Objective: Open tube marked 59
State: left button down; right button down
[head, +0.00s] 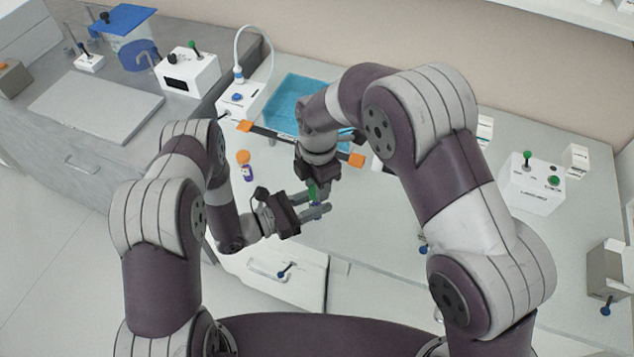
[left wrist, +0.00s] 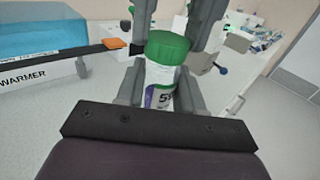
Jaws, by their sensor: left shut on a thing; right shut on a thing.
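A tube with a green cap (left wrist: 166,47) and a white and purple label (left wrist: 158,98) stands upright in the left wrist view. The label shows a 5; the rest of the number is hidden. The green cap also shows small in the head view (head: 313,191). My left gripper (head: 318,210) is shut on the tube's body from the side. My right gripper (head: 311,182) points down from above and is shut on the green cap; its fingers also show at the top of the left wrist view (left wrist: 175,22).
Another tube with an orange cap (head: 243,157) stands on the bench to the left. A blue-topped warmer (head: 290,95) with orange corners sits behind my grippers. A white box with green knobs (head: 535,185) is at the right. The bench front is mostly clear.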

pick_arm(q)
jog(key=shift+s+f, duration=0.1)
pick_arm(e)
jog(key=shift+w+r, duration=0.1)
jog(key=shift+r, duration=0.05)
jog(key=shift+r, duration=0.95)
